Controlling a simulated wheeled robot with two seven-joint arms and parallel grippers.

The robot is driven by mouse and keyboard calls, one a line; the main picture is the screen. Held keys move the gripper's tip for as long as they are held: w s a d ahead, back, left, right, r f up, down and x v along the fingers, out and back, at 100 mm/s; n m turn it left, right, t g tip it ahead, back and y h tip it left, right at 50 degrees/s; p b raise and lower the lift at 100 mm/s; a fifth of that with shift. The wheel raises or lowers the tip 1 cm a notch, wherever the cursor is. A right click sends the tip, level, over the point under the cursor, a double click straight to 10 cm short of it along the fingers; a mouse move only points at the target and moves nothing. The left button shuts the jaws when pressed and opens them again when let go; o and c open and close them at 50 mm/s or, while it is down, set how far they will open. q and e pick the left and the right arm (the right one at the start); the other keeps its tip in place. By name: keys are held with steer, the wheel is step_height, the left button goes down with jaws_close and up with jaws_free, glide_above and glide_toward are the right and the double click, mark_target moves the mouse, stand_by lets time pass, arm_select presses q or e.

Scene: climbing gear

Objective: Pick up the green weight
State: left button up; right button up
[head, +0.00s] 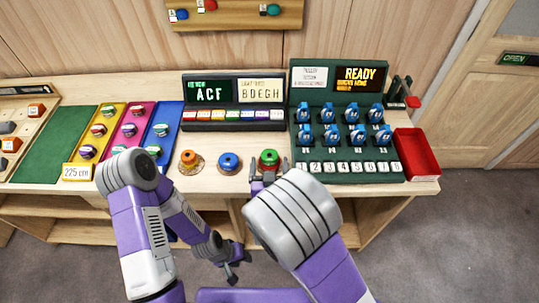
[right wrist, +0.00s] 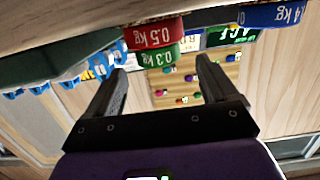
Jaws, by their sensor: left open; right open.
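The green weight (head: 269,157), marked 0.3 kg in the right wrist view (right wrist: 158,58), sits on top of a red weight (right wrist: 153,33) marked 0.5 kg, near the table's front edge. My right gripper (head: 264,178) is open at the near side of this stack. In the right wrist view, which is upside down, the green weight appears between the two spread fingertips (right wrist: 161,66); I cannot tell whether they touch it. My left gripper (head: 231,268) is open and empty, low in front of the table.
A blue weight (head: 229,162) and an orange weight (head: 188,160) stand left of the stack. A green rack with blue carabiner-like pieces (head: 330,135) stands close on the right, with a red tray (head: 416,153) beyond. Display panels (head: 233,100) stand behind.

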mark_target(269, 155)
steer(key=w, duration=0.2)
steer(key=w+f+b, duration=0.1)
steer(key=w, duration=0.1)
steer(key=shift+w, duration=0.25)
steer(key=c, duration=1.2)
steer(key=shift+c, duration=0.3)
steer(key=shift+r, duration=0.1)
